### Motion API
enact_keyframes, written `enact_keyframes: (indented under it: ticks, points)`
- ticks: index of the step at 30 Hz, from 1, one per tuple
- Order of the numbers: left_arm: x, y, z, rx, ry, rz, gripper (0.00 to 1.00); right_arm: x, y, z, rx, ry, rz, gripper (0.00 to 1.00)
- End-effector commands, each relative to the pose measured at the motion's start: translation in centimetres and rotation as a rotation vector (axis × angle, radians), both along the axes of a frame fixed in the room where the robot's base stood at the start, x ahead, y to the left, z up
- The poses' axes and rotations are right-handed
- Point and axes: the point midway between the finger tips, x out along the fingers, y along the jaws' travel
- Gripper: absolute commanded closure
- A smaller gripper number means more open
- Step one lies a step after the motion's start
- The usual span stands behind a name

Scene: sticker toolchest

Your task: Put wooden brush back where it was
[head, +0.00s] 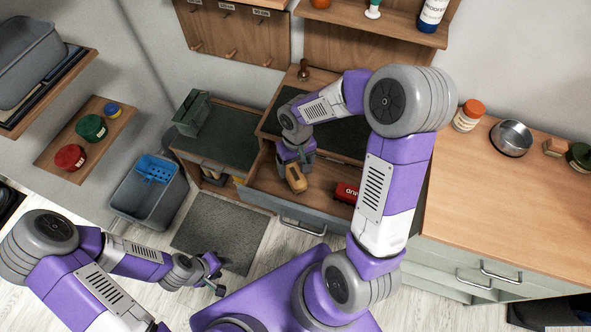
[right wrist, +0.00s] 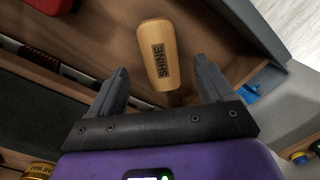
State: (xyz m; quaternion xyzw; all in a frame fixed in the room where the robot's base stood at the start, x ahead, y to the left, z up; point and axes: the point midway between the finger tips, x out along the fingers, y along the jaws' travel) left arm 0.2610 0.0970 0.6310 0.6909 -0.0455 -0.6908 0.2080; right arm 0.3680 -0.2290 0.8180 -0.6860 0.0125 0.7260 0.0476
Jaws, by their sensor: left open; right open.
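The wooden brush (head: 297,178), a tan block marked "SHINE", lies in the open wooden drawer (head: 262,182). In the head view my right gripper (head: 296,160) is inside the drawer, just behind the brush. My left gripper (head: 216,277) is open and empty, low above the floor near the grey mat.
A red item (head: 346,192) lies in the drawer to the right. A brown peg board (head: 238,30) hangs on the back wall. A grey bin (head: 150,198) with a blue item stands at left. The right counter (head: 510,195) is mostly clear in front.

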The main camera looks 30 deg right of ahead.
Motion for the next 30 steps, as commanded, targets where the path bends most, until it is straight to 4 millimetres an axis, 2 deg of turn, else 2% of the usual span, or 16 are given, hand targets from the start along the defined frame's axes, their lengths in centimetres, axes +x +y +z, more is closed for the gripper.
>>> enact_keyframes:
  ticks: [1, 3, 9, 14, 30]
  points:
    - [0.0, 0.0, 0.7, 0.000, 0.000, 0.000, 0.57, 0.2, -0.1, 1.6, 0.000, -0.004, 0.000, 0.19]
    - [0.0, 0.0, 1.2, 0.000, 0.000, 0.000, 0.57, 0.2, -0.1, 3.0, -0.001, -0.003, 0.001, 0.19]
    - [0.0, 0.0, 1.9, 0.000, 0.000, 0.000, 0.57, 0.3, -0.3, 5.5, 0.000, -0.001, 0.002, 0.19]
    - [0.0, 0.0, 2.0, 0.000, 0.000, 0.000, 0.57, 0.3, -0.3, 6.1, 0.000, 0.001, 0.001, 0.19]
    - [0.0, 0.0, 2.1, 0.000, 0.000, 0.000, 0.57, 0.3, -0.3, 6.2, 0.000, 0.001, 0.001, 0.19]
